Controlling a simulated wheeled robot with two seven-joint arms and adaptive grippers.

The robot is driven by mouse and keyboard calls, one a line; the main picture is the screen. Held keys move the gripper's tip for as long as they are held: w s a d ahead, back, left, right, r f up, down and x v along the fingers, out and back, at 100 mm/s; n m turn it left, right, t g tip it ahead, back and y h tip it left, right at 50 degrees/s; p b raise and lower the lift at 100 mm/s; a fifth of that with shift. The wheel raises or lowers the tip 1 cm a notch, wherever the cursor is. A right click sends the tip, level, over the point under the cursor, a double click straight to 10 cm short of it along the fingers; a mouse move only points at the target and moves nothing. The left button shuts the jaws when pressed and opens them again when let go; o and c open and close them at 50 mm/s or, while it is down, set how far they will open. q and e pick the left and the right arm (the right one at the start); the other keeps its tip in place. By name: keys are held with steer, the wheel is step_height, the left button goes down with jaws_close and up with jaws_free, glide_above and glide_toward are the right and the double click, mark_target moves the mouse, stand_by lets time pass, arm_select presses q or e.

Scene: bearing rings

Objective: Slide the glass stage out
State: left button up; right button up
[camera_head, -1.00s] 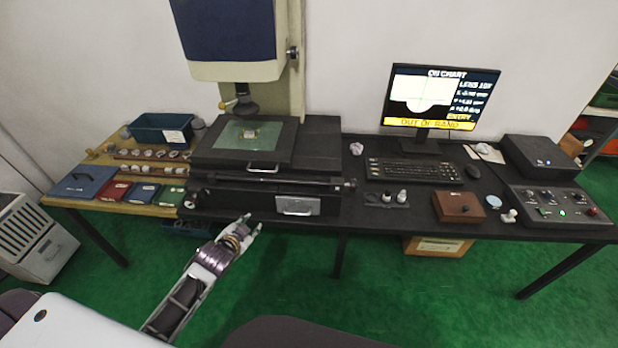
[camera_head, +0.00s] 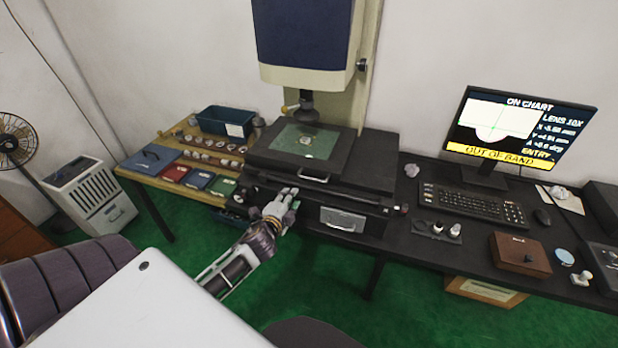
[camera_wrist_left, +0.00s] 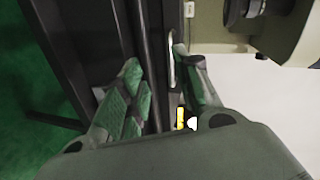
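The glass stage (camera_head: 287,137) is a greenish pane in a dark frame on the measuring machine, with a small part (camera_head: 306,140) on it. A metal handle (camera_head: 315,179) is on the stage's front edge. My left gripper (camera_head: 287,196) is in front of the machine, left of and below that handle in the head view. The left wrist view shows its two fingers (camera_wrist_left: 163,85) spread apart. The bright handle (camera_wrist_left: 171,60) shows beyond and between the fingertips, close to the right finger. I cannot tell whether they touch. My right gripper is not in view.
A drawer handle (camera_head: 343,219) is lower on the machine front. A blue bin (camera_head: 226,121) and coloured boxes (camera_head: 198,179) are on the wooden bench at left. A monitor (camera_head: 518,127), keyboard (camera_head: 474,204) and brown box (camera_head: 520,254) are at right.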

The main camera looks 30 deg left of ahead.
mark_target(306, 177)
arm_select(q)
steer(key=m, duration=0.1)
steer(key=r+m, duration=0.1)
steer(key=shift+w+d+m+t, duration=0.2)
steer(key=shift+d+m+t, duration=0.1)
steer(key=shift+d+t, duration=0.1)
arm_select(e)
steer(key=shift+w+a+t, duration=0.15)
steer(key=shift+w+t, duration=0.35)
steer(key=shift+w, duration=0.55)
arm_select(q)
steer(key=shift+w+a, duration=0.1)
steer(key=shift+p+x, duration=0.6)
steer(key=shift+x, duration=6.2)
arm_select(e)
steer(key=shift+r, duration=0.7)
arm_select(q)
steer(key=shift+f, duration=0.1)
jaws_close()
